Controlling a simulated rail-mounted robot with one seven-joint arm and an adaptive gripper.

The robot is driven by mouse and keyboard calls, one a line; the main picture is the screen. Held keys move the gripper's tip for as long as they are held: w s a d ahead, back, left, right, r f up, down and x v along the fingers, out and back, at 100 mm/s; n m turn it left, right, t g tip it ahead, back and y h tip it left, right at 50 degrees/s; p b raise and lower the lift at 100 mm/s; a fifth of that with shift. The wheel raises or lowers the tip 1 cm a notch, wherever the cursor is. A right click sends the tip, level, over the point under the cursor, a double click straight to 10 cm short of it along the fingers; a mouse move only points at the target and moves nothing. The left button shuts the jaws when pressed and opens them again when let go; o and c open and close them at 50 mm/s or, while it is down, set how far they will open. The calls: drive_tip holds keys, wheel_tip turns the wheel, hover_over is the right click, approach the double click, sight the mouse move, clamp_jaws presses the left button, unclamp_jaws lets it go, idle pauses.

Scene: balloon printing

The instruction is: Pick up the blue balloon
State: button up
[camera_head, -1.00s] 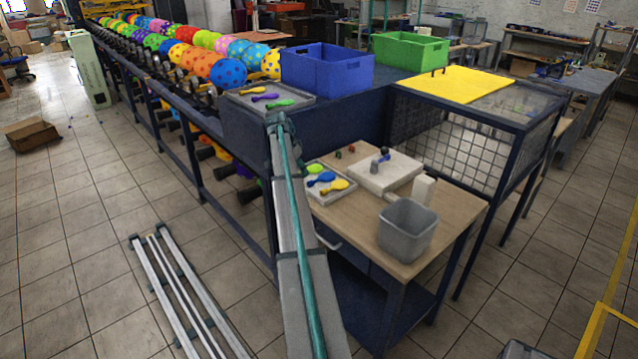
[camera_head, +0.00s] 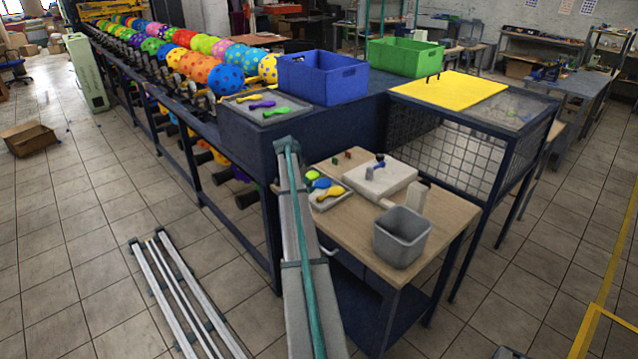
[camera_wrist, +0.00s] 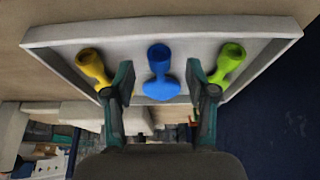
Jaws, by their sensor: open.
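The blue balloon (camera_wrist: 160,75) lies in a shallow white tray (camera_wrist: 135,34), in the middle between a yellow balloon (camera_wrist: 93,68) and a green balloon (camera_wrist: 227,62). In the wrist view my gripper (camera_wrist: 161,88) is open, its two fingers apart to either side of the blue balloon, which is not gripped. The fingers partly cover the yellow and green balloons. In the head view the blue balloon (camera_head: 321,183) is in the tray on the wooden table, partly hidden by my arm. My gripper cannot be made out there.
A grey bin (camera_head: 402,236) and a white block (camera_head: 380,179) stand on the wooden table (camera_head: 445,213) right of the tray. Above are another balloon tray (camera_head: 286,116), a blue crate (camera_head: 322,78) and a green crate (camera_head: 405,56). The floor at left has metal rails (camera_head: 180,295).

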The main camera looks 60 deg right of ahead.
drive_tip(key=shift+x, duration=0.9)
drive_tip(key=c, duration=0.8)
drive_tip(key=shift+r, duration=0.15)
drive_tip(key=shift+r+b, duration=0.7)
drive_tip(key=shift+r, duration=0.05)
drive_tip(key=a+r+b, duration=0.2)
drive_tip(key=a+r, duration=0.1)
drive_tip(key=a, duration=0.1)
drive_tip(key=a+r+b, duration=0.1)
drive_tip(key=a+r, duration=0.3)
drive_tip(key=a, duration=0.1)
drive_tip(key=a+r+b, duration=0.2)
drive_tip(key=a+r, duration=0.2)
drive_tip(key=a, duration=0.1)
drive_tip(key=shift+s+r+b, duration=0.15)
drive_tip(key=shift+s+b, duration=0.15)
drive_tip(key=shift+b, duration=0.05)
